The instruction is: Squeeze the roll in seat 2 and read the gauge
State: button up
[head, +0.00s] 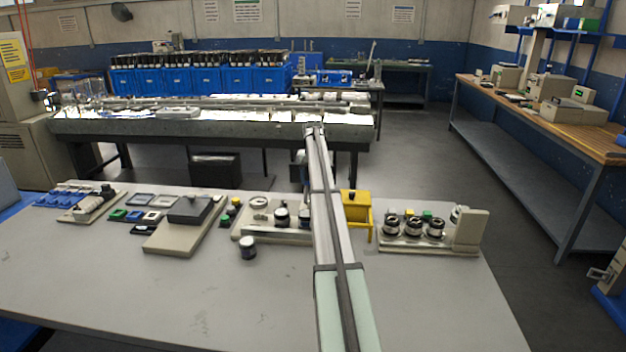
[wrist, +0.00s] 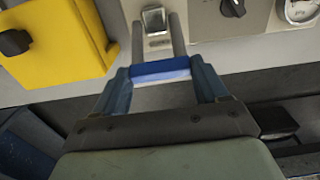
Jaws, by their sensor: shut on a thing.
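My gripper (wrist: 160,75) is shut on a blue bar (wrist: 160,68) in the wrist view. The bar sits between the two fingertips, and two grey rods run from its area up to a beige panel (wrist: 205,22). A black knob (wrist: 232,6) and part of a round white-faced gauge (wrist: 300,9) show on that panel; the gauge is cut off and its reading is not legible. In the head view my arm hides most of the gripper. Several dark-ringed round pieces (head: 411,229) sit in a row on the right-hand fixture (head: 425,245). No seat numbers are legible.
A yellow box (head: 357,212) stands just right of my arm. A loose black-and-white cylinder (head: 248,247) stands in front of the middle fixture (head: 275,237). A dark-topped block (head: 187,212) and small parts lie farther left. The table's (head: 190,305) front is clear.

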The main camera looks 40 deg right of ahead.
jog(key=c, duration=0.5)
jog(key=shift+o, duration=0.2)
jog(key=s+a+t+h, duration=0.5)
jog(key=s+a, duration=0.1)
jog(key=shift+s+a+f, duration=0.25)
jog(key=shift+f, duration=0.15)
dwell(0.3)
jog(key=shift+a+f, duration=0.1)
dwell(0.3)
jog(key=o, duration=1.1)
jog(key=shift+c, duration=0.2)
jog(key=o, duration=0.5)
jog(key=shift+c, duration=0.2)
jog(key=v, duration=1.4)
